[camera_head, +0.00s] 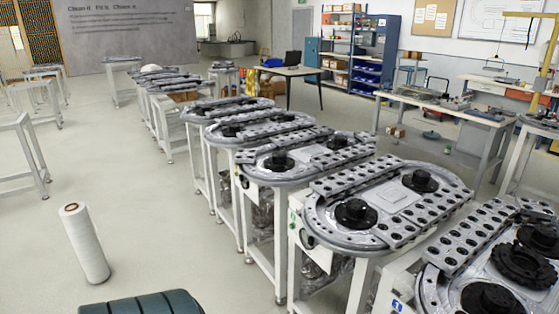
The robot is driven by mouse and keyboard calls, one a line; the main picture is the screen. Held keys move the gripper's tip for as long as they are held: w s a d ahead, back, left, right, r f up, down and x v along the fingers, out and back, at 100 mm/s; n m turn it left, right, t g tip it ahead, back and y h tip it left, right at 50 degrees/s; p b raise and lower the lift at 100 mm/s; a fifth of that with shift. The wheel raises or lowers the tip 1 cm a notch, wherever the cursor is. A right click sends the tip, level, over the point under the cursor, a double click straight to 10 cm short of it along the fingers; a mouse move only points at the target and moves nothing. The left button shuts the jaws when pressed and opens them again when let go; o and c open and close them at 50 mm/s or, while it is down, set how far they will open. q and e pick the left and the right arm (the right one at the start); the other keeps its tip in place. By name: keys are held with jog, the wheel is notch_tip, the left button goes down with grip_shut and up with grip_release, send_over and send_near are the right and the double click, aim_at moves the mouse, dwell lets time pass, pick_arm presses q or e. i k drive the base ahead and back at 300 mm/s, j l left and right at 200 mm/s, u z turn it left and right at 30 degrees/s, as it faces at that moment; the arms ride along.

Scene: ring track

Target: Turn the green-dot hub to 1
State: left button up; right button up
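A row of ring-track tables runs from the front right to the back left. The nearest full ring track (325,222) carries two black hubs, a left one (355,214) and a right one (420,181). A small green mark shows on the left side of its frame; I cannot tell whether it is the green dot. A closer ring track (434,283) is cut off at the right edge, with a large toothed black hub (524,266) and a blue label (397,305) that seems to read 1. I see no clear green dot on any hub. Neither gripper is in view.
A white roll (85,243) stands on the floor at the left. A dark teal ribbed object (142,304) is cut off at the bottom edge. Workbenches (448,110) and blue shelves (370,55) stand behind the row. The floor left of the row is largely clear.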

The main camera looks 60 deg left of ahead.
aim_at(278, 158)
jog(key=u, duration=1.85)
